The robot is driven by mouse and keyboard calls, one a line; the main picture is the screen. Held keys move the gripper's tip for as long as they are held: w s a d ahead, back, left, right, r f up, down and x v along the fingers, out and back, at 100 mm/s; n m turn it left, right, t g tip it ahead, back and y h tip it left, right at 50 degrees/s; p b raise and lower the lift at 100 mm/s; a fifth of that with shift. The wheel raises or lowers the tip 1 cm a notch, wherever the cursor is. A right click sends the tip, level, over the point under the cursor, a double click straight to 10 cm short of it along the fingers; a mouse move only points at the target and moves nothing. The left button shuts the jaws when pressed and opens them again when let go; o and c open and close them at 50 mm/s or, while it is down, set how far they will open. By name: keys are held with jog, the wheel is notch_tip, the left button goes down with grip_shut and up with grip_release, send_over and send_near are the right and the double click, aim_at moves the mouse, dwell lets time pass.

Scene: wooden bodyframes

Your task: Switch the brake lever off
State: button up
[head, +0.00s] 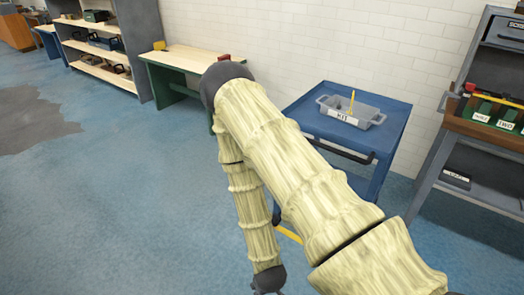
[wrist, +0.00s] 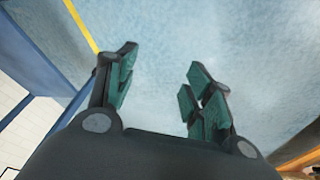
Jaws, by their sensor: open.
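I cannot make out a brake lever for certain in either view. A blue cart (head: 388,104) stands against the white wall in the head view, with a dark handle bar (head: 340,150) along its front. A yellow bar (head: 289,234) shows low by the cart, partly hidden behind my arm; I cannot tell what it is. My gripper (wrist: 158,90) is open and empty in the wrist view, pointing at the blue floor. In the head view only its dark upper part shows at the bottom edge, left of the cart.
A grey tray (head: 325,102) labelled KIT, with a yellow upright tool in it, sits on the cart. A green workbench (head: 166,81) and grey shelves (head: 141,58) stand at left. A grey and wooden rack (head: 448,140) stands at right. Floor at left is clear.

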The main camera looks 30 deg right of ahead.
jog(key=w+d+f+m+t+h+b, duration=0.15)
jog(key=w+d+b, duration=0.3)
jog(key=w, duration=0.55)
jog(key=w+d+m+t+h+b, duration=0.1)
jog(key=w+d+t+h+b, duration=0.3)
jog(key=w, duration=0.6)
jog(key=w+d+m+t+b, duration=0.1)
jog(key=w+d+b, duration=0.1)
jog(key=w+b, duration=0.65)
jog(key=w+d+r+m+g+h+b, duration=0.1)
jog(key=w+d+r+m+h+b, duration=0.4)
jog(key=w+d+r+b, duration=0.3)
jog(key=w+d+r+m+g+h+b, duration=0.2)
jog(key=w+d+r+m+h+b, duration=0.25)
jog(key=w+r+b, duration=0.55)
jog(key=shift+w+f+b+x, duration=0.15)
jog(key=shift+b+x, duration=0.4)
jog(key=shift+x, duration=1.3)
jog(key=shift+w+f+b+x, duration=0.15)
jog(key=shift+b+x, duration=0.45)
jog(key=shift+x, duration=1.25)
jog(key=shift+s+f+b+x, duration=0.15)
jog(key=shift+b+x, duration=0.4)
jog(key=shift+x, duration=1.3)
jog(key=shift+w+a, duration=0.1)
grip_shut()
